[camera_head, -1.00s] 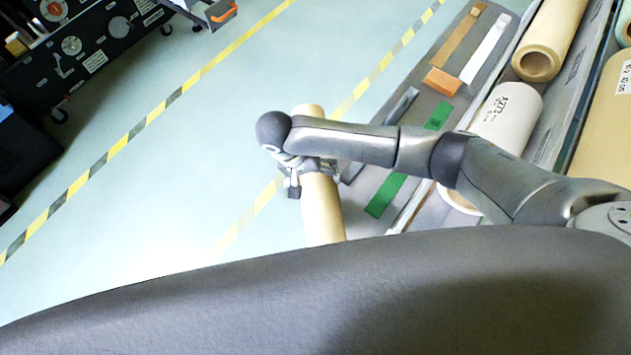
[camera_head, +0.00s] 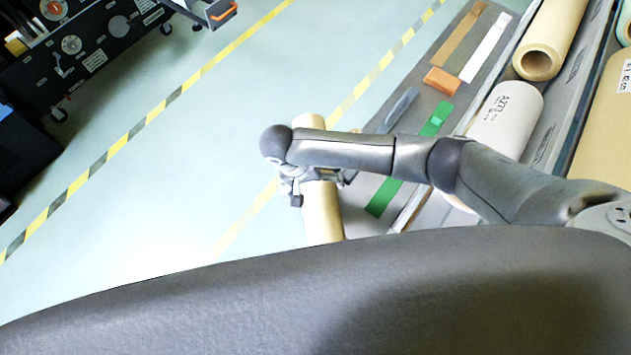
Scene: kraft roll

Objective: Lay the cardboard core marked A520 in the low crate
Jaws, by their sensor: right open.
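A cream tube-shaped core (camera_head: 322,212) stretches from under my right forearm down to the edge of my body, which hides its near end. Its far end (camera_head: 308,121) shows above the forearm. No marking can be read on it, so I cannot tell whether it is A520. My right gripper (camera_head: 311,174) is open at the middle of this core, partly hidden by my wrist. I cannot tell whether its fingers touch the core. My left gripper is not in view. No low crate can be made out.
A white roll marked A277 (camera_head: 503,120) and large kraft rolls (camera_head: 552,35) lie at the right. A grey mat (camera_head: 425,80) holds an orange block (camera_head: 442,81) and green strips (camera_head: 384,197). Dark machinery (camera_head: 90,40) stands at the upper left. The striped floor between is clear.

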